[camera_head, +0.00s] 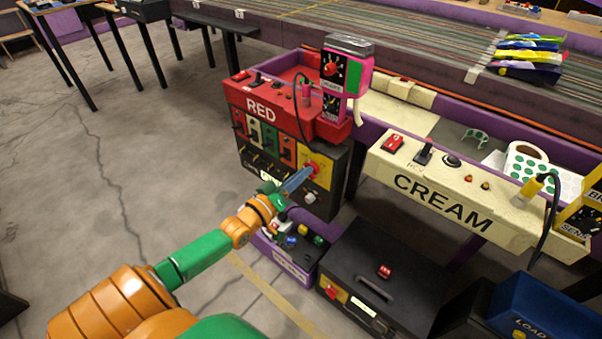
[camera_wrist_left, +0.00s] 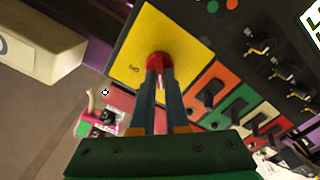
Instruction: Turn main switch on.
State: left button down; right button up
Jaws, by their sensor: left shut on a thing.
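The main switch is a red rotary knob (camera_head: 314,167) on a yellow plate (camera_head: 326,165), on the front of the black panel under the red RED box. In the left wrist view the red knob (camera_wrist_left: 158,60) is at the centre of the yellow plate (camera_wrist_left: 178,32), and an ON mark shows at the plate's left side. My left gripper (camera_head: 304,175) reaches the panel from the front. In the left wrist view its two fingers (camera_wrist_left: 159,80) are closed around the knob, hiding much of it. The knob's exact angle cannot be told. My right gripper is not in view.
Coloured red, green and white switch plates (camera_wrist_left: 214,88) sit beside the yellow plate. The CREAM console (camera_head: 440,190) stands to the right. A purple tray with coloured buttons (camera_head: 290,245) and a black case (camera_head: 385,275) lie below. Open floor is at left.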

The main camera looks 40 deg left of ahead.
pick_arm(q)
jog(key=shift+d+m+p, duration=0.2)
jog(key=shift+m+p, duration=0.75)
jog(key=shift+m, duration=3.15)
jog(key=shift+d+m+p, duration=0.2)
jog(key=shift+m+p, duration=0.75)
jog(key=shift+m, duration=3.15)
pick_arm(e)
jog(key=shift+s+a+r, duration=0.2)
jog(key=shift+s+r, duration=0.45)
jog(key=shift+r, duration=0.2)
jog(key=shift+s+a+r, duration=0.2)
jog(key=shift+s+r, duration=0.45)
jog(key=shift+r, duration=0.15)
pick_arm(q)
jog(key=c, duration=0.9)
grip_release()
